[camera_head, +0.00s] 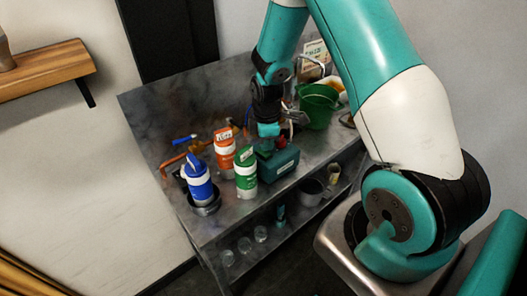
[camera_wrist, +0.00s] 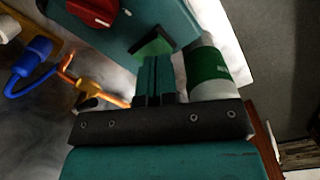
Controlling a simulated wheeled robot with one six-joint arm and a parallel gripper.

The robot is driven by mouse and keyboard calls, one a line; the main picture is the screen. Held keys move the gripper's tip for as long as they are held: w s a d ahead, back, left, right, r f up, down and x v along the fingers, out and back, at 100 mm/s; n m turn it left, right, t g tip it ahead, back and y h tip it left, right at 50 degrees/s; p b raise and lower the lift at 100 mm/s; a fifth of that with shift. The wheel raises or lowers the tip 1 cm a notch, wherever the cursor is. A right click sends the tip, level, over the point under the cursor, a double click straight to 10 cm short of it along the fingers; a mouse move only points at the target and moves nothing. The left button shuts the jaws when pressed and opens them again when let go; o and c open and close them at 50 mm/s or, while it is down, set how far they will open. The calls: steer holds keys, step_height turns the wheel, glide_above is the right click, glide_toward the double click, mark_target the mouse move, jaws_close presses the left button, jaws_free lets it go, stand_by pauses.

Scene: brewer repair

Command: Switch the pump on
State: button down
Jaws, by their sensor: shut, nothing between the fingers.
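The pump (camera_head: 280,166) is a dark teal box on the metal bench, with a red knob (camera_head: 281,142) on it. In the wrist view the pump body (camera_wrist: 128,28) fills the top, with the red knob (camera_wrist: 97,9) at upper left and a green switch-like part (camera_wrist: 153,43) nearer my fingers. My gripper (camera_wrist: 154,62) is shut and empty, its fingertips at or just short of the green part; I cannot tell whether they touch. In the head view my gripper (camera_head: 267,137) points down at the pump. The switch is not clear there.
A green bottle (camera_head: 245,172) stands close beside the pump, also in the wrist view (camera_wrist: 208,70). Orange (camera_head: 225,150) and blue (camera_head: 198,180) bottles stand to its left. A green bucket (camera_head: 318,105) stands behind. Blue and orange pipes (camera_wrist: 33,58) lie near the pump.

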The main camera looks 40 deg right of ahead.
mark_target(266, 154)
steer(key=shift+f+b, duration=0.95)
steer(key=shift+f, duration=0.3)
stand_by(0.5)
step_height(266, 154, up, 7)
steer(key=p, duration=0.5)
steer(key=shift+p, duration=0.3)
stand_by(0.5)
